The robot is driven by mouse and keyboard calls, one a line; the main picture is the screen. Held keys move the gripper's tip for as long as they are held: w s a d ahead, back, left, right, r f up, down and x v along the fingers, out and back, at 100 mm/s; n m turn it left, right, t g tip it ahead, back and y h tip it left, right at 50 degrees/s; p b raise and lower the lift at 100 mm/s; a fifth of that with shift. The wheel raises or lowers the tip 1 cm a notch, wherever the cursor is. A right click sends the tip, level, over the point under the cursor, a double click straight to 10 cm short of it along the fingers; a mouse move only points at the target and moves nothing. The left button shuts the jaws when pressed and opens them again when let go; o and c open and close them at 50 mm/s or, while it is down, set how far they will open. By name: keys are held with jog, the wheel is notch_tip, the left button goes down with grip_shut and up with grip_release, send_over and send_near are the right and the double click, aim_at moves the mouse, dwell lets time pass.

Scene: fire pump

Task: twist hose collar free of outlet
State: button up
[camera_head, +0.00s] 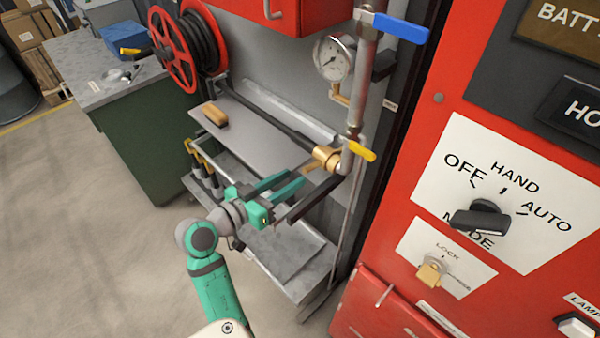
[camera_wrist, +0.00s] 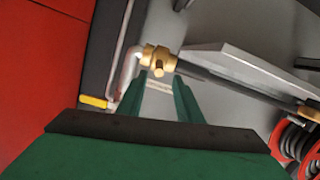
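The brass hose collar (camera_head: 327,157) sits at the end of the black hose (camera_head: 275,120), against the pale outlet elbow (camera_head: 347,158) at the foot of the vertical pipe. In the wrist view the collar (camera_wrist: 158,61), with a short brass lug, lies just beyond my fingertips, about in line with the space between them. The hose (camera_wrist: 225,82) runs off to the right there. My gripper (camera_head: 296,179) has its green fingers apart and empty, pointing at the collar from the lower left. Both fingers also show in the wrist view (camera_wrist: 160,78). A small gap to the collar seems to remain.
A yellow lever (camera_head: 361,150) is beside the outlet, and a blue valve handle (camera_head: 400,27) is above. A gauge (camera_head: 334,57) hangs near the pipe. The red control panel (camera_head: 400,210) stands close on the right. A grey shelf (camera_head: 250,140) lies behind my gripper; the hose reel (camera_head: 185,45) is farther left.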

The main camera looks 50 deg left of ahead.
jog(key=shift+v, duration=1.95)
jog(key=shift+w, duration=0.1)
